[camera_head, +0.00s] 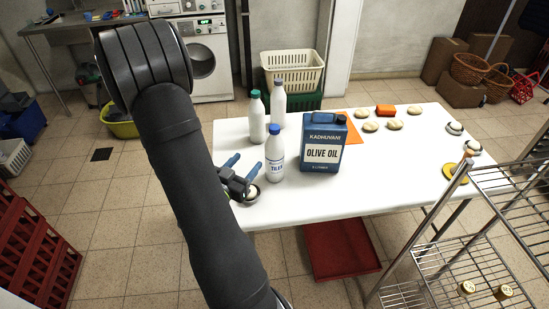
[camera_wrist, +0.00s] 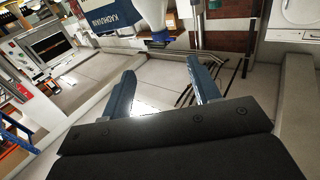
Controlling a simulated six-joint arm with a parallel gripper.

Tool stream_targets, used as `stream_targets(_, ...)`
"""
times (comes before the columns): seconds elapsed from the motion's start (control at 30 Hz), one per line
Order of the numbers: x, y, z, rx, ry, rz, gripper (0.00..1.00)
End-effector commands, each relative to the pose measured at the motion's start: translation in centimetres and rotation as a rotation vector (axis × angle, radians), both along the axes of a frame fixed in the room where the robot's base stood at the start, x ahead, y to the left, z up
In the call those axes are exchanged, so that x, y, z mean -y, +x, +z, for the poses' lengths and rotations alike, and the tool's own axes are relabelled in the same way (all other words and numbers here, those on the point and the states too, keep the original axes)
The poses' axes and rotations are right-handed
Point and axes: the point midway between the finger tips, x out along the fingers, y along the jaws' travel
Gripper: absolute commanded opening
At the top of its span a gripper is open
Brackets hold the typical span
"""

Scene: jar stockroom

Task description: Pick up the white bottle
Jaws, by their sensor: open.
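Three white bottles stand upright on the white table (camera_head: 350,195). The nearest bottle (camera_head: 274,165) has a blue cap and a blue label. Behind it are a green-capped bottle (camera_head: 257,122) and a bottle with a dark bluish cap (camera_head: 278,105). My gripper (camera_head: 243,163) is open and empty, just left of the labelled bottle and apart from it. In the wrist view my gripper (camera_wrist: 164,75) shows two spread blue fingers with nothing between them. A white bottle (camera_wrist: 153,13) with a blue cap shows upside down beyond them, cut by the top edge.
A blue olive oil tin (camera_head: 324,145) stands right of the labelled bottle. A small round item (camera_head: 251,193) lies partly under my gripper. A wire rack (camera_head: 500,180) stands at the right.

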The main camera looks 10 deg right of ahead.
Motion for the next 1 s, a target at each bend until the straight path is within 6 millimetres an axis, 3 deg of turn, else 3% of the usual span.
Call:
stream_targets(0.27,1.3,1.5,-0.6,0.003,0.003,-0.006,0.56)
stream_targets(0.8,6.8,8.9,-0.5,0.003,0.002,-0.003,0.56)
stream_targets(1.0,7.5,10.0,-0.5,0.001,0.002,-0.001,0.56)
